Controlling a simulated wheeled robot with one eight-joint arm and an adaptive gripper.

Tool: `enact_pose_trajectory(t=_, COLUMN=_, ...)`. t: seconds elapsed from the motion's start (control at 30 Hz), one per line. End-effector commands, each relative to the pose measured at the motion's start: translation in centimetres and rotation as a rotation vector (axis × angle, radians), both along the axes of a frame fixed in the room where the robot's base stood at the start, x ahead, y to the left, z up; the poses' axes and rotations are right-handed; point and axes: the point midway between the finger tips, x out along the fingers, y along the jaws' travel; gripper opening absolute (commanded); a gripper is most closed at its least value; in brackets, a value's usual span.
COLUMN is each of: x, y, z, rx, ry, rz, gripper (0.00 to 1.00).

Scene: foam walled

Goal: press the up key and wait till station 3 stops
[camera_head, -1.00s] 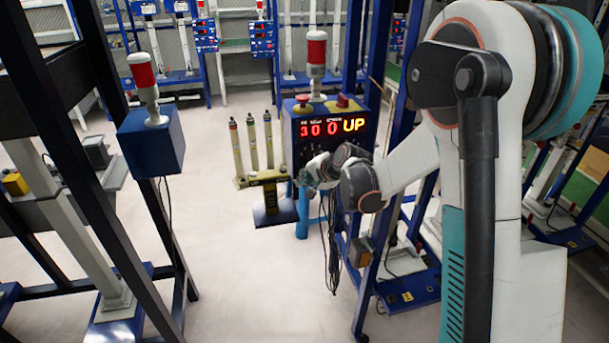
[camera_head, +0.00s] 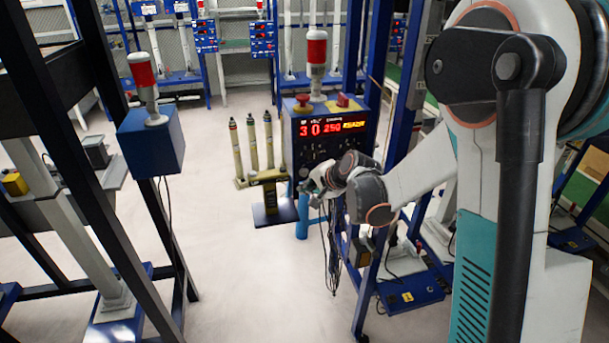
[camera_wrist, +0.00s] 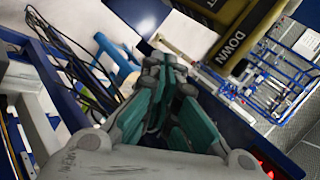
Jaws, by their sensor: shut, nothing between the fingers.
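The station control box (camera_head: 293,155) is blue with a dark front. Its red display (camera_head: 322,129) reads 3, 0, 250 and an amber word that looks like READY. A yellow key piece lettered DOWN (camera_wrist: 236,42) is at the upper right in the wrist view. Another yellow piece (camera_wrist: 213,8) beside it has lettering cut off by the frame edge, and I cannot read an up key. My gripper (camera_head: 308,184) is in front of the lower box, and its shut fingers (camera_wrist: 168,68) are empty, apparently apart from the DOWN piece.
A yellow-and-black stand (camera_head: 268,178) is just left of my gripper. Dark cables (camera_head: 332,250) hang below it, beside a blue post (camera_head: 302,215). A red-and-white beacon (camera_head: 316,60) tops the box. Open floor (camera_head: 240,280) lies at front left.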

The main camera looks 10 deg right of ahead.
Motion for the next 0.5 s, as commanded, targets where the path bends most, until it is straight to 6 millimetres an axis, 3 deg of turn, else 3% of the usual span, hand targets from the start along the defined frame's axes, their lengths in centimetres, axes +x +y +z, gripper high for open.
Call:
enact_pose_trajectory(t=0.3, x=-2.7, y=0.0, z=0.0, rx=0.0, ry=0.0, rz=0.0, gripper=0.0)
enact_pose_trajectory(t=0.5, x=-2.8, y=0.0, z=0.0, rx=0.0, ry=0.0, rz=0.0, gripper=0.0)
